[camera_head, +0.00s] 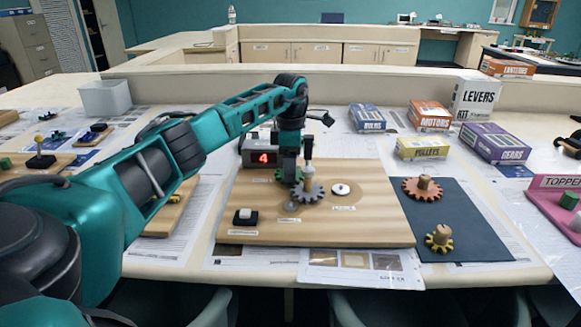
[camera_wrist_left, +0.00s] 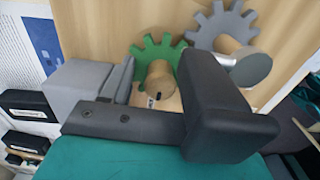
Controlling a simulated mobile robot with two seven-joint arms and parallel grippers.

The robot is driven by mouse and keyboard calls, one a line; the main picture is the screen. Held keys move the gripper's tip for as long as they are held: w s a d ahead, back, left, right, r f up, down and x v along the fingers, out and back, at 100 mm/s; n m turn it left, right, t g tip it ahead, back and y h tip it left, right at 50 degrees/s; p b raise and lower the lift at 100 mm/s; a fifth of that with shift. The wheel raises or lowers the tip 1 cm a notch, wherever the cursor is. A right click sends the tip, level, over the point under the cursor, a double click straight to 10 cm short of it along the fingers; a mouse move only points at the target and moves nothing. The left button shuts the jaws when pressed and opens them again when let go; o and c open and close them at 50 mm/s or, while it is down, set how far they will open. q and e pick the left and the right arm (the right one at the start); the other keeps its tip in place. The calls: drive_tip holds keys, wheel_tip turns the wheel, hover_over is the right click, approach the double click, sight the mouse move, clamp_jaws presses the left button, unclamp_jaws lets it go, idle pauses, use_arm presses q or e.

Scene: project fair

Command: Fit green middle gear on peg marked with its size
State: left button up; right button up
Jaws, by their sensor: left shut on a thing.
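The green gear (camera_head: 281,176) is at the back middle of the wooden board, partly hidden by my left gripper (camera_head: 290,175). In the left wrist view the green gear (camera_wrist_left: 150,52) has a wooden knob (camera_wrist_left: 158,80) between my fingers, and the left gripper (camera_wrist_left: 155,95) is shut on it. I cannot tell whether the gear touches the board or sits on a peg. A grey gear (camera_head: 309,193) stands close to its right; it also shows in the left wrist view (camera_wrist_left: 222,22). My right gripper is not in view.
The wooden board (camera_head: 370,225) carries a white disc (camera_head: 341,189), a small dark block with a white top (camera_head: 245,217) and a red "4" display (camera_head: 262,158). A brown gear (camera_head: 423,189) and a yellow gear (camera_head: 439,239) lie on a dark mat (camera_head: 470,220). Several boxes stand behind.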

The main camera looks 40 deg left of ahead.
use_arm(q)
drive_tip(key=shift+f, duration=0.3)
drive_tip(key=shift+f, duration=0.2)
drive_tip(key=o, duration=0.8)
drive_tip(key=shift+c, duration=0.2)
drive_tip(key=shift+r, duration=0.1)
wheel_tip(320, 180, up, 12)
drive_tip(key=shift+r, duration=0.15)
